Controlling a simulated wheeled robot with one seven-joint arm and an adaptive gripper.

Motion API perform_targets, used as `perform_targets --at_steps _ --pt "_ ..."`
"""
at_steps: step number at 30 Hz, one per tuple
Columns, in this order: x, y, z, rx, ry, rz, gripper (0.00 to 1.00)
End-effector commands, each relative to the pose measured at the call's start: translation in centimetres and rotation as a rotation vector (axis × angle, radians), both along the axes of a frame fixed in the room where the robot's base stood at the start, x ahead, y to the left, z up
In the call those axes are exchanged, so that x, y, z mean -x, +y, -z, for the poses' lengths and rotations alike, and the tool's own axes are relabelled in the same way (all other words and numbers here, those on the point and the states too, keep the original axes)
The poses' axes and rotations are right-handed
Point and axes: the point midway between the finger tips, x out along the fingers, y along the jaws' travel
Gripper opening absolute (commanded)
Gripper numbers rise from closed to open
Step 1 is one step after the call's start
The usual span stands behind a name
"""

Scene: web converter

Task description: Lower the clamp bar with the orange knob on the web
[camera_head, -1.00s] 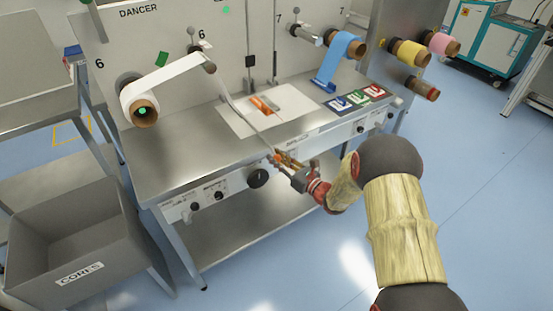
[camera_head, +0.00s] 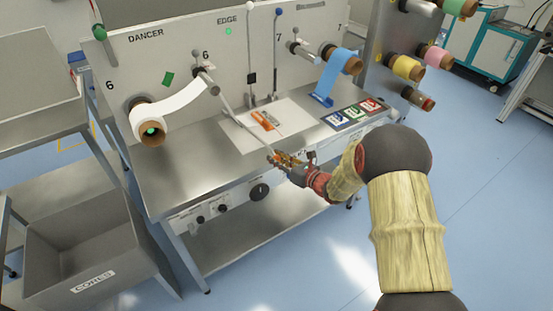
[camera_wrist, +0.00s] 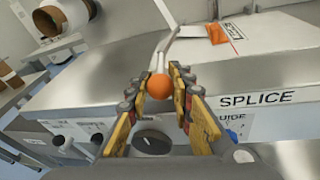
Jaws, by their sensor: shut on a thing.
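The clamp bar (camera_head: 239,119) is a thin grey bar slanting from the panel near the white roll, over the bench, towards me. Its orange knob (camera_wrist: 159,87) sits at the near end, between my fingers in the wrist view. My gripper (camera_head: 281,158) is shut on the knob, at the bench's front edge. The white web (camera_head: 183,107) runs from its roll (camera_head: 150,125) up to a roller on the panel. The bar appears raised above the bench top; its exact height is hard to tell. In the head view my fingers largely hide the knob.
A white plate (camera_head: 290,113) with an orange-handled tool (camera_head: 265,120) lies on the steel bench (camera_head: 185,172). A blue roll (camera_head: 341,63) and coloured cards (camera_head: 355,111) are to the right. A black dial (camera_head: 259,191) is on the bench front. A grey bin (camera_head: 95,250) stands lower left.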

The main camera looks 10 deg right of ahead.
Motion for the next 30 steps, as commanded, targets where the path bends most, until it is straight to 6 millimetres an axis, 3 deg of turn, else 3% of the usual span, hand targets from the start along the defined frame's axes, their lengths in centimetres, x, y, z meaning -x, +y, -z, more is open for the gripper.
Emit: perform_targets --at_steps 1,3,17,30 --pt "-0.2 0.0 -2.0 0.007 0.012 0.0 0.0" --pt "-0.4 0.1 -3.2 0.014 0.038 0.0 0.0" --pt "-2.3 0.7 -10.5 0.069 0.205 0.0 0.0" --pt "-5.3 1.6 -17.0 0.121 0.363 0.0 0.0"
